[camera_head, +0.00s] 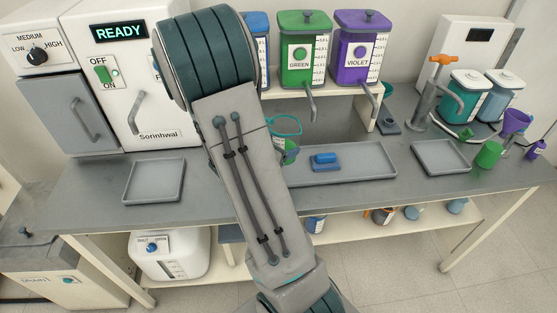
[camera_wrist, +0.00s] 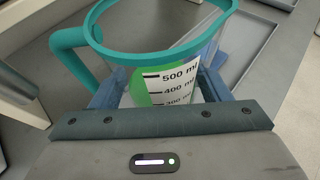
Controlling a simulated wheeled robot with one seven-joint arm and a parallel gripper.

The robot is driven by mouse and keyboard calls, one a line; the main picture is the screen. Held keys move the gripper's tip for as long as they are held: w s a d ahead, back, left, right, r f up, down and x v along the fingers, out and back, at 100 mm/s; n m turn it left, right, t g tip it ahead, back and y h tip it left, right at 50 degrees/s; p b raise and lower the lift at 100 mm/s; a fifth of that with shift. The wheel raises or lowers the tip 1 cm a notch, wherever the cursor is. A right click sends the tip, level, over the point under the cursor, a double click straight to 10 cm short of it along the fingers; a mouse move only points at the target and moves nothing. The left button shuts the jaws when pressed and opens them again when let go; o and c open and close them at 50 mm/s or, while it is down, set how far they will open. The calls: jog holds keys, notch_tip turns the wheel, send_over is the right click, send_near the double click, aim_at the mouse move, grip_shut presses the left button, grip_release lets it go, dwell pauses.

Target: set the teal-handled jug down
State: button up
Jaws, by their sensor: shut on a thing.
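The teal-handled jug (camera_wrist: 178,88) is clear, with a teal rim, a handle at the left, a millilitre scale and something green inside or showing through it. The jug looks about upright. Its base is hidden, so I cannot tell whether it touches the counter. My arm hides the gripper in the head view.
A wide grey tray (camera_head: 365,167) with a blue item (camera_head: 325,160) lies right of my arm. Small trays stand at the left (camera_head: 154,181) and right (camera_head: 440,157). Green (camera_head: 303,45) and violet (camera_head: 358,45) dispensers stand behind. Bare counter (camera_head: 88,187) shows at the left.

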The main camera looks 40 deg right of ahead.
jog(key=shift+f, duration=3.05)
jog(key=shift+f, duration=0.1)
jog(key=shift+f, duration=0.15)
jog(key=o, duration=1.3)
jog(key=shift+a, duration=0.1)
